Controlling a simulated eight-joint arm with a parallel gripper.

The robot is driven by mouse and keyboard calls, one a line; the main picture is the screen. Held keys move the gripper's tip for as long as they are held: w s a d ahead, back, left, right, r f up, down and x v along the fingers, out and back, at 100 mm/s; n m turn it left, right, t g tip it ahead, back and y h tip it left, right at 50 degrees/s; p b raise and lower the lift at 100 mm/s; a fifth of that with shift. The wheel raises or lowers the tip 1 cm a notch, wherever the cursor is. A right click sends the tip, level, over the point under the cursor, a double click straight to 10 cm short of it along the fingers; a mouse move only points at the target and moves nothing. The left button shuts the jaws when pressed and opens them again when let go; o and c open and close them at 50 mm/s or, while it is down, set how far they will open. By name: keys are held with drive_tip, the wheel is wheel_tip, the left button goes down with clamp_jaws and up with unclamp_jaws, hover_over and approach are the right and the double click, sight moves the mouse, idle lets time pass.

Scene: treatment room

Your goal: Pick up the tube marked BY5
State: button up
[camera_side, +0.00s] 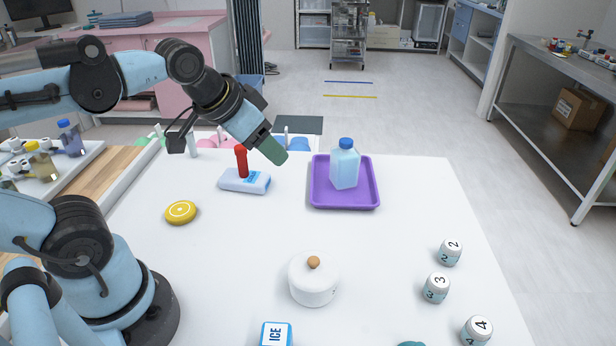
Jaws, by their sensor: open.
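No marking BY5 is readable in the side view. A slim red upright object (241,162) stands at or just behind a white and blue soft pack (245,181); I cannot tell whether it is a tube. My gripper (273,151) points down and to the right above the back of the white table. Its green fingers are just right of the red object and left of the purple tray, with nothing seen between them. The fingers overlap in this view, so the gap is hidden.
A purple tray (318,203) holds a blue-capped bottle (345,166). A yellow disc (181,212), a white lidded pot (314,281), an ICE box (276,334) and numbered cylinders (436,287) stand on the white table (390,245). The table's middle is clear.

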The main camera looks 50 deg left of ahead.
drive_tip(key=w+a+m+g+y, duration=0.1)
drive_tip(key=w+a+m+y, duration=0.3)
drive_tip(key=a, duration=0.6)
drive_tip(key=m+g+y, duration=0.8)
drive_tip(key=m+y, duration=0.1)
drive_tip(key=m, duration=0.3)
hover_over(188, 138)
drive_tip(key=w+d, duration=0.2)
drive_tip(key=d, duration=0.2)
drive_tip(key=f, duration=0.2)
wheel_tip(188, 138, down, 10)
drive_tip(key=shift+s+f, duration=0.1)
drive_tip(key=shift+s, duration=0.05)
drive_tip(key=shift+f, duration=0.55)
drive_tip(key=shift+a+f, duration=0.15)
drive_tip(key=shift+a, duration=0.1)
drive_tip(key=shift+f+x, duration=0.15)
drive_tip(key=shift+x, duration=1.55)
drive_tip(key=shift+f+x, duration=0.1)
drive_tip(key=shift+x, duration=1.6)
drive_tip(key=shift+d, duration=0.1)
clamp_jaws()
